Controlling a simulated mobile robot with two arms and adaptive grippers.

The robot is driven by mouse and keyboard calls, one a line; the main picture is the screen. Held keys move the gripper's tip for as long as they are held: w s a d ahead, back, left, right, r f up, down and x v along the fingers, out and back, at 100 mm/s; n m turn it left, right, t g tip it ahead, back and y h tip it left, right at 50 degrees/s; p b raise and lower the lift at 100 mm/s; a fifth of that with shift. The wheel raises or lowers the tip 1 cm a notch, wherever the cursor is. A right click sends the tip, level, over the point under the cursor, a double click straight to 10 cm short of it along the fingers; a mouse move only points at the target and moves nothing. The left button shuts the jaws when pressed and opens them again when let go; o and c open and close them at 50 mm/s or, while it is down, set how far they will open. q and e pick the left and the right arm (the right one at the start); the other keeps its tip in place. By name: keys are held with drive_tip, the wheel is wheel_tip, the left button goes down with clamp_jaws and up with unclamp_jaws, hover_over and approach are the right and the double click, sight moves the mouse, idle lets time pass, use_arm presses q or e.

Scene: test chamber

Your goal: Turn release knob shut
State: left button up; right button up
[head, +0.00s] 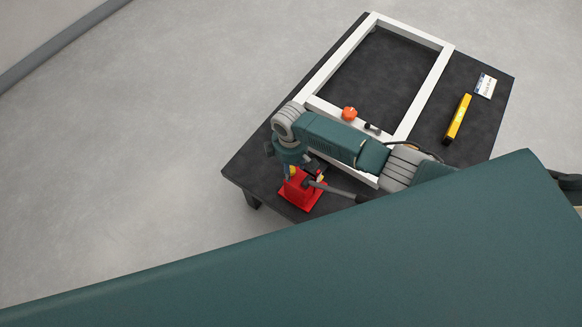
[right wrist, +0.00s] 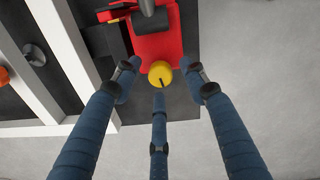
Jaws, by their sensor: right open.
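A red jack (head: 300,196) stands at the near corner of the dark table. It also shows at the top of the right wrist view (right wrist: 159,47), with a dark part across it. A round yellow knob (right wrist: 161,74) with a dark line on its face sits at the jack's end; I take it for the release knob. In the head view only a small yellow patch of it (head: 292,171) shows beside my gripper. My right gripper (right wrist: 160,86) is open, its blue fingers spread around the knob with visible gaps at the sides. My left gripper is not in view.
A white rectangular frame (head: 337,63) lies on the dark table (head: 240,168). An orange object (head: 349,113) and a small dark piece (head: 373,128) are by its near bar. A yellow level (head: 457,119) and a card (head: 486,85) lie right. Open floor surrounds the table's left side.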

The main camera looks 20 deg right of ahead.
drive_tip(key=shift+f, duration=0.3)
clamp_jaws()
